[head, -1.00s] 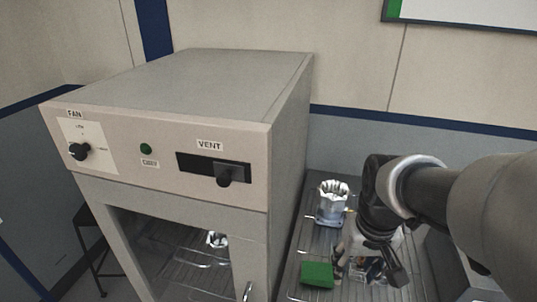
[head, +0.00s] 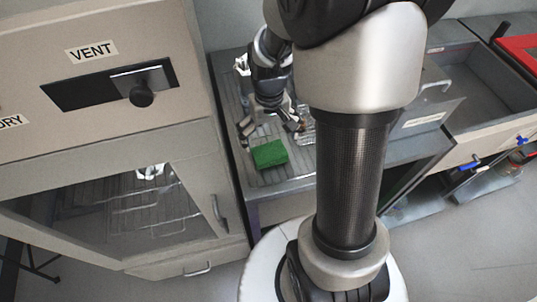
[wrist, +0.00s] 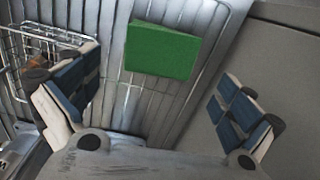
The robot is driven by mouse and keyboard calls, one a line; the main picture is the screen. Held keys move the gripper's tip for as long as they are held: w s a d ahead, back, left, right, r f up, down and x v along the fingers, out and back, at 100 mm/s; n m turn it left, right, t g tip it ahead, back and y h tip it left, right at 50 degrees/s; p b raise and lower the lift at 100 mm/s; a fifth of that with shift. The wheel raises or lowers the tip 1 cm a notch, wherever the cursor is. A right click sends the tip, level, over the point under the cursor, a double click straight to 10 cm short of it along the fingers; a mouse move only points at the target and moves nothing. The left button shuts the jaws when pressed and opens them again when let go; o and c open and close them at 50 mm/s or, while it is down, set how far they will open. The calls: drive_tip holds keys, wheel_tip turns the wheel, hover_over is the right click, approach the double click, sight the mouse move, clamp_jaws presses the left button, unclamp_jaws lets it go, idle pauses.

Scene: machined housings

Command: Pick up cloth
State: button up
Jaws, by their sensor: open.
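A green flat rectangular piece (head: 269,153), perhaps the folded cloth, lies on the grey ribbed worktop. It also shows at the top middle of the wrist view (wrist: 162,51). Its weave is too small to tell. My gripper (head: 270,124) is open and empty, just behind the green piece in the head view. In the wrist view its two fingers stand wide apart, one on each side of the green piece, and do not touch it.
A wire basket (wrist: 40,45) with something brownish in it stands left of the green piece. A beige cabinet with a VENT slider (head: 142,93) and a glass-fronted chamber is at the left. A sink basin (head: 475,85) and a red-edged item (head: 522,55) are at the right.

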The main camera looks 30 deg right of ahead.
sight(269, 151)
wheel_tip(269, 151, down, 7)
drive_tip(key=b, duration=0.2)
drive_tip(key=shift+r+b, duration=0.2)
drive_tip(key=shift+b, duration=0.2)
drive_tip(key=shift+s+r, duration=0.1)
drive_tip(key=shift+c, duration=0.6)
drive_tip(key=c, duration=0.8)
